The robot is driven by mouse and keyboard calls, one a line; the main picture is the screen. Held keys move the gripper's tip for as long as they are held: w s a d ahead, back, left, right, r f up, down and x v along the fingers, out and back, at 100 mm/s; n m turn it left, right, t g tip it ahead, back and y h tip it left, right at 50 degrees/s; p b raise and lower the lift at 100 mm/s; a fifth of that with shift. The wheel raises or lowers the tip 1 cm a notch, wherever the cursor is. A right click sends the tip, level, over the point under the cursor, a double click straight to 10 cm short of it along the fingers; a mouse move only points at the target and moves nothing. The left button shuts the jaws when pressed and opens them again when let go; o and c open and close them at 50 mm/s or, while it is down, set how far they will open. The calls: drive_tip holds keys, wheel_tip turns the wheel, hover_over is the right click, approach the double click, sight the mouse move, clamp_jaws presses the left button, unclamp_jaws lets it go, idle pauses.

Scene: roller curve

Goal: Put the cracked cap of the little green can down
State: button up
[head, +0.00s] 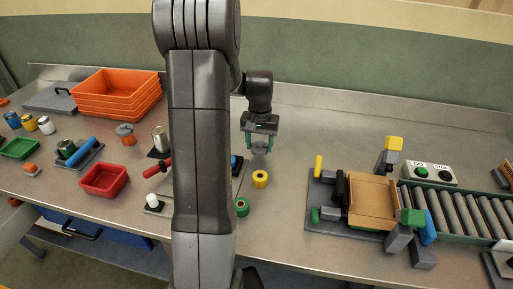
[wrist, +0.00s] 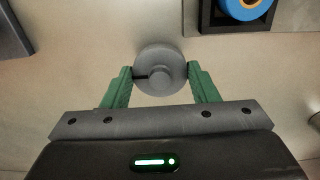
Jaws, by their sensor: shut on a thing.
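My gripper (head: 260,143) is shut on a grey round cap (wrist: 160,70), with a green finger on each side of it in the wrist view. The cap has a raised middle and a dark crack on its left side. In the head view the cap (head: 260,151) hangs below the fingers, apparently above the bench. A little green can (head: 242,207) with a dark middle on top stands on the bench, nearer than my gripper and partly beside my arm. Its full shape is hard to tell.
A blue round piece (wrist: 243,8) sits in a dark square holder. A roller conveyor (head: 455,210) and a fixture with a cardboard box (head: 372,199) stand right. A red bin (head: 104,180) and orange crates (head: 117,95) stand left.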

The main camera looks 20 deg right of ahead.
sight(260, 144)
drive_tip(key=shift+f, duration=1.4)
drive_tip(key=shift+f, duration=0.25)
drive_tip(key=o, duration=1.1)
drive_tip(key=shift+r, duration=0.1)
drive_tip(key=shift+r, duration=0.1)
